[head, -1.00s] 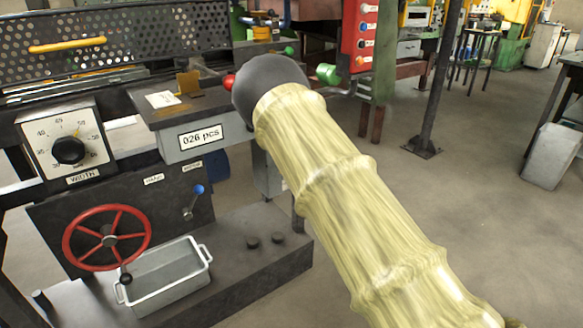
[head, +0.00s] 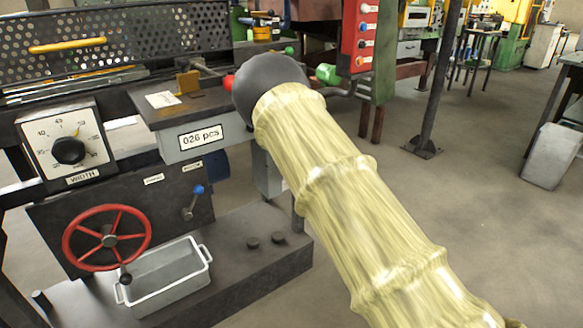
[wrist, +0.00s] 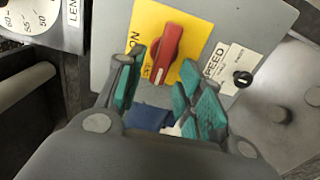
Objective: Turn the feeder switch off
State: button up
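In the wrist view a red rotary switch handle (wrist: 168,45) sits on a yellow plate (wrist: 148,25) on a grey panel. The letters "ON" show at the plate's left edge; I cannot read a feeder label. The handle is tilted, its top leaning right. My gripper (wrist: 162,72) is open, with teal-padded fingers on either side of the handle's lower end. Gaps show between pads and handle; I cannot tell the depth. In the head view my dark wrist ball and cream-sleeved arm hide the switch and most of the gripper.
A "SPEED" label with a black knob (wrist: 242,79) is right of the switch. In the head view a "026 pcs" box (head: 200,138), a width dial (head: 68,150), a red handwheel (head: 107,238) and a grey tray (head: 165,275) stand left. Open floor lies right.

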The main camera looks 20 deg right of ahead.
jog(key=v, duration=1)
jog(key=shift+s, duration=0.35)
jog(key=shift+d, duration=0.1)
